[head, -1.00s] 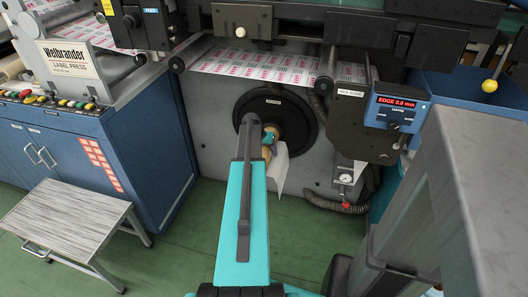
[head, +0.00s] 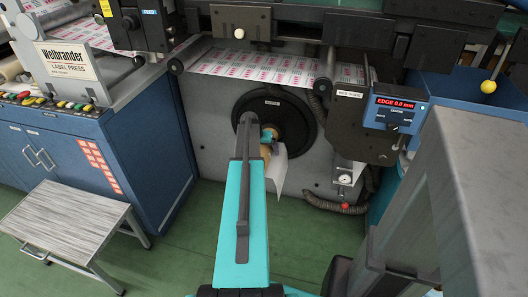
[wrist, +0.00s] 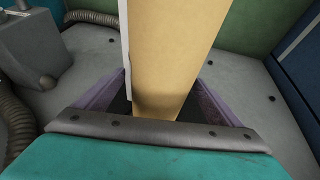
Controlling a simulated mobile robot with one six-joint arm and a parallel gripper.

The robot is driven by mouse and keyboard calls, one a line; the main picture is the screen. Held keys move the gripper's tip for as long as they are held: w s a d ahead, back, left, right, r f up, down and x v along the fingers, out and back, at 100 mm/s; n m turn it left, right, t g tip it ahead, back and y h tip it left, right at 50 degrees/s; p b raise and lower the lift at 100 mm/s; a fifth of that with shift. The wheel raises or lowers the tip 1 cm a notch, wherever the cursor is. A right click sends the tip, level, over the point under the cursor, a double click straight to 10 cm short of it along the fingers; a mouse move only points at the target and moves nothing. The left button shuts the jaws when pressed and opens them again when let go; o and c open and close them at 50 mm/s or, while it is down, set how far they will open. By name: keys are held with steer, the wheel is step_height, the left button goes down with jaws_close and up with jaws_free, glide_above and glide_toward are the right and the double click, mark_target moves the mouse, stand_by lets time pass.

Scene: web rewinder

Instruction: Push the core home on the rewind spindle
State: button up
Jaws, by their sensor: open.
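The tan cardboard core (wrist: 165,60) fills the middle of the wrist view, with a white strip along its left side. My gripper (wrist: 150,102) has its purple-lined jaws on either side of the core, apart, with dark gaps beside it. In the head view the core (head: 265,152) shows only in part past my teal arm, in front of the black round disc (head: 297,122) on the grey machine wall. A white paper tail (head: 279,172) hangs by it. My arm hides the spindle, so how far on the core sits cannot be told.
A blue box reading EDGE 0.0 mm (head: 395,113) hangs right of the disc. A ribbed hose (head: 335,205) and a gauge stand below it. A grey step stool (head: 70,225) and blue cabinet (head: 110,170) are at left. The green floor between is clear.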

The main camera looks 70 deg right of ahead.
steer(key=v, duration=1.2)
steer(key=shift+r, duration=0.15)
